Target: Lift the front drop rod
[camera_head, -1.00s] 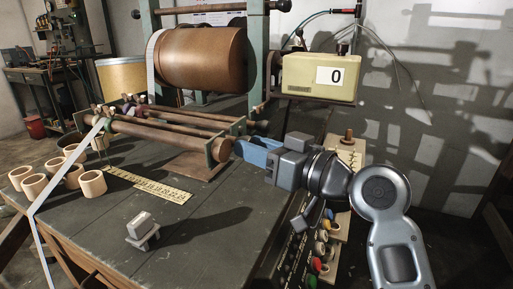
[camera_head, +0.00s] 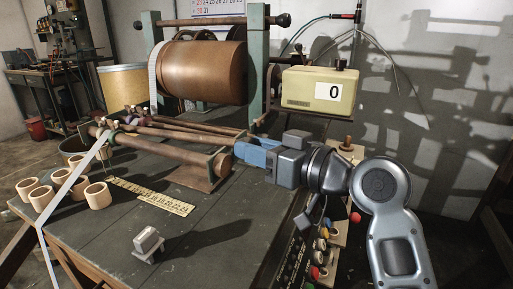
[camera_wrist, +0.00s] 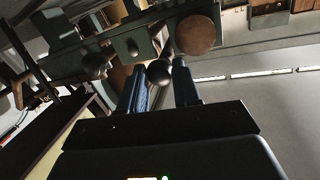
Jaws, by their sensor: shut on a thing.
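My gripper (camera_head: 238,150) has blue fingers and sits at the right end of the rod set on the bench. In the wrist view, a dark ball knob (camera_wrist: 159,73) shows between its fingers (camera_wrist: 160,82); the gripper is shut on this end of the front drop rod. The thin front drop rod (camera_head: 180,132) runs left, behind the thick brown front roller (camera_head: 165,148). The roller's round end (camera_wrist: 195,35) is beside the knob in the wrist view. My fingers hide the rod's right end in the head view.
A white tape strip (camera_head: 75,180) hangs at the left past several tape cores (camera_head: 98,196). A ruler (camera_head: 150,195) and a grey block (camera_head: 147,243) lie on the bench.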

